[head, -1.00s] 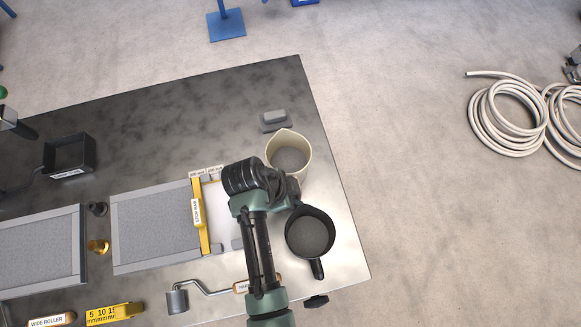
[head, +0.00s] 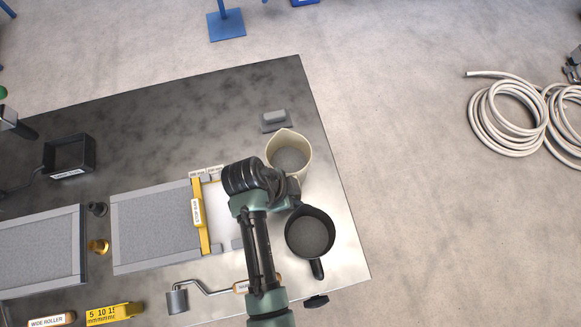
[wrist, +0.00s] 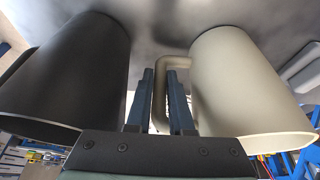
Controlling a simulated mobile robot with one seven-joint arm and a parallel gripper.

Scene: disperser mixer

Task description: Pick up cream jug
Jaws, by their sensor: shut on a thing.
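The cream jug (head: 304,142) stands upright near the right end of the metal table in the head view, with grey material inside. In the wrist view the cream jug (wrist: 245,85) fills the right side, and its handle (wrist: 162,62) lies between the fingers of my gripper (wrist: 160,85). My gripper is shut on that handle. In the head view my arm hides the fingers and the handle. I cannot tell whether the jug's base is off the table.
A black jug (head: 311,211) with grey contents stands close in front of the cream jug; it also shows at the left in the wrist view (wrist: 65,75). A small grey block (head: 274,118) lies behind. A yellow stop bar (head: 201,217) and grey tray (head: 155,228) lie left.

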